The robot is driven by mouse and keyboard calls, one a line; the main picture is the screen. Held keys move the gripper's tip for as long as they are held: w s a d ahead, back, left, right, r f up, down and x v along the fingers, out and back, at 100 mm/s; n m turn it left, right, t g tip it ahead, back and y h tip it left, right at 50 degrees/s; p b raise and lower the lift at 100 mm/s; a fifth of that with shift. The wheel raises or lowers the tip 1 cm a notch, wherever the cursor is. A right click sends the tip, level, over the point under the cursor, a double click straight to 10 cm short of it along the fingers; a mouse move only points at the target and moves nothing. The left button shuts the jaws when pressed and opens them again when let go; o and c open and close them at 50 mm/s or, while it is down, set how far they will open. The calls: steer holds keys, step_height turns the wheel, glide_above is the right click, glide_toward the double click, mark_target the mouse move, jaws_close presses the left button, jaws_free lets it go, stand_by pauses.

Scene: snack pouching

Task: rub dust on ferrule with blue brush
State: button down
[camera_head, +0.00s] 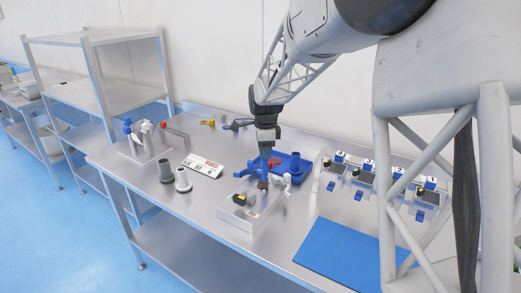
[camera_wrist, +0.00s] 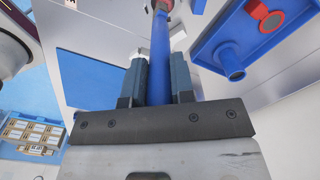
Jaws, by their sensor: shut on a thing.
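My gripper (camera_head: 266,146) is shut on the blue brush and holds it with its lower end down. In the wrist view, the brush's blue handle (camera_wrist: 159,55) runs between my two fingers (camera_wrist: 159,82). A small brown part (camera_head: 263,184) shows at the brush's lower end, over the back of a light metal block (camera_head: 250,212). A small black and yellow piece (camera_head: 241,199) sits on the block, left of the brush. I cannot tell which part is the ferrule, whether the brush touches anything, or see any dust.
A blue tray (camera_head: 306,178) with a blue post and a red piece lies behind the block. Grey flanged tubes (camera_head: 183,181) and a white label card (camera_head: 203,165) stand left. A row of numbered fixtures (camera_head: 366,178) is at right, and a blue mat (camera_head: 342,248) lies in front.

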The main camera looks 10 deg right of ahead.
steer(key=shift+s+d+r, duration=0.1)
steer(key=shift+r, duration=1.25)
steer(key=shift+s+d+r, duration=0.1)
steer(key=shift+s+r, duration=0.05)
steer(key=shift+r, duration=1.2)
steer(key=shift+s+d+r, duration=0.1)
steer(key=shift+r, duration=1.25)
steer(key=shift+f, duration=0.2)
steer(key=shift+w+a+f, duration=1.4)
steer(key=shift+f, duration=2.5)
steer(key=shift+s+d+r, duration=0.45)
steer(key=shift+r, duration=0.9)
steer(key=shift+s+d+r, duration=0.5)
steer(key=shift+r, duration=0.85)
steer(key=shift+s+d+r, duration=0.45)
steer(key=shift+r, duration=0.9)
